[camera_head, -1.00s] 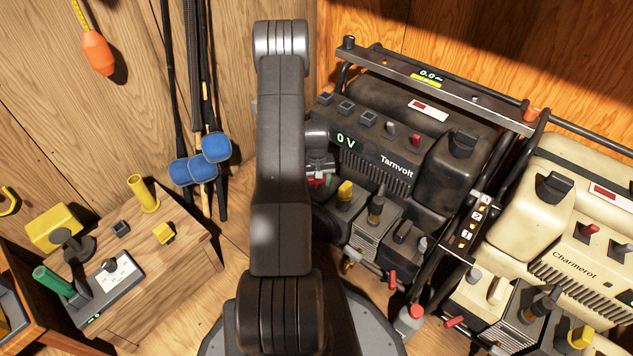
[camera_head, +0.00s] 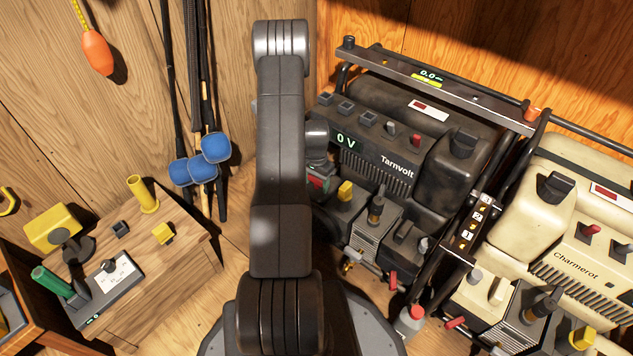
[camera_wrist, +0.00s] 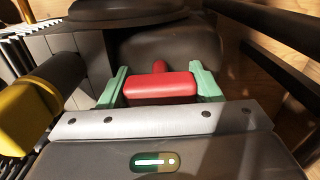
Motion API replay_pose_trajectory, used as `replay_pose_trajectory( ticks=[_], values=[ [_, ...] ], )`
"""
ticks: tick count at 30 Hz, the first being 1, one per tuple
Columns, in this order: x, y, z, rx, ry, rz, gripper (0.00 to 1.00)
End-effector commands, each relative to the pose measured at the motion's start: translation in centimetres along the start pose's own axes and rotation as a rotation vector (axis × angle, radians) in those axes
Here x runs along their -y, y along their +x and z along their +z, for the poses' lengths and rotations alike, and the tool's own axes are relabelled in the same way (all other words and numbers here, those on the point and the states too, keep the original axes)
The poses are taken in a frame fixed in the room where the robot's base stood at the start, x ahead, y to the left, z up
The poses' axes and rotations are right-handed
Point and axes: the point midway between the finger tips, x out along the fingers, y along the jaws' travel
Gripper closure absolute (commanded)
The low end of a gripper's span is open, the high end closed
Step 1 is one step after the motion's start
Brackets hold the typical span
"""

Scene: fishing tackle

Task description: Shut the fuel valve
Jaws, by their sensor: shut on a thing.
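My gripper (camera_wrist: 160,88) has its green fingers at both ends of a red handle (camera_wrist: 160,85) and is shut on it. The handle is a short bar across the jaws, with a red stem behind it toward a dark rounded housing (camera_wrist: 172,45). In the head view the gripper is mostly hidden behind my arm, at the left side of the black Tarnvolt generator (camera_head: 397,162). A red lever (camera_head: 393,281) sits low on that generator's front, apart from my gripper. I cannot tell which red part is the fuel valve.
A yellow knob (camera_wrist: 28,115) on a dark stem is close left of my gripper. A dark frame bar (camera_wrist: 283,80) runs along the right. The cream Charmerot generator (camera_head: 572,262) stands to the right. A wooden bench (camera_head: 165,250) with small fittings is at the left.

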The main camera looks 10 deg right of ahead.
Motion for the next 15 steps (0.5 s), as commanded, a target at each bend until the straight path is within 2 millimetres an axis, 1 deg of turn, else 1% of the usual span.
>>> replay_pose_trajectory(
  ticks=[7, 15],
  values=[
    [0.03, -0.07, -0.06, -0.001, 0.059, 0.0, 0.65],
    [0.03, -0.07, -0.06, -0.001, 0.07, -0.001, 0.65]
  ],
)
